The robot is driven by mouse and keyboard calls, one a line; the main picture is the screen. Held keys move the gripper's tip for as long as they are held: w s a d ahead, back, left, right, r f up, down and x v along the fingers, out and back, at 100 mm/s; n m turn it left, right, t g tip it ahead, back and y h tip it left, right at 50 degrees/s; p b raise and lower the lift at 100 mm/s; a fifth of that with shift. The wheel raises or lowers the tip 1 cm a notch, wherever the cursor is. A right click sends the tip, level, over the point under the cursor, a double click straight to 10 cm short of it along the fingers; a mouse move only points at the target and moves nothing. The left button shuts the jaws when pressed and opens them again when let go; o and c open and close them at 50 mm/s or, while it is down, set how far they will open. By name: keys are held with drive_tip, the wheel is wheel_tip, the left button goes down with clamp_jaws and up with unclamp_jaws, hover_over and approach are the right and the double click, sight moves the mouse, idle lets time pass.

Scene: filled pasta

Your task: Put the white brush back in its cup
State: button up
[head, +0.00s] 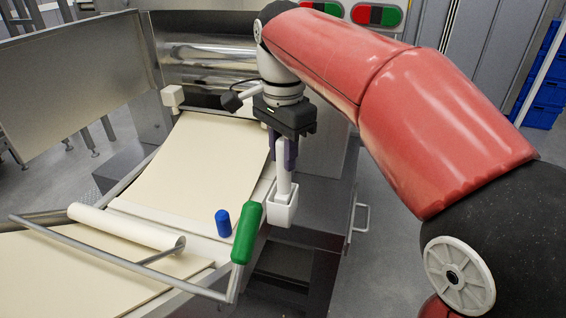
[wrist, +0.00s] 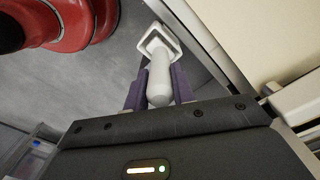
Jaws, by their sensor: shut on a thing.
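The white brush (head: 284,182) hangs upright with its handle between the purple fingers of my gripper (head: 283,163), which is shut on it. In the wrist view the brush (wrist: 159,85) lies between the two fingers (wrist: 160,75), its rounded handle end towards the camera. The white square cup (head: 281,213) is straight below, at the right edge of the pasta machine. The brush's lower end meets the cup's opening in both views; how deep it sits is hidden. The cup's square rim (wrist: 152,43) surrounds the brush's far end in the wrist view.
A green-capped bar end (head: 248,233) stands close to the left of the cup, with a blue knob (head: 223,223) beyond it. A pasta sheet (head: 205,155) covers the belt, and a white roll (head: 125,226) lies at the left. Floor is open to the right.

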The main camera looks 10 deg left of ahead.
drive_tip(key=shift+f, duration=0.75)
drive_tip(key=o, duration=1)
drive_tip(key=shift+f, duration=0.1)
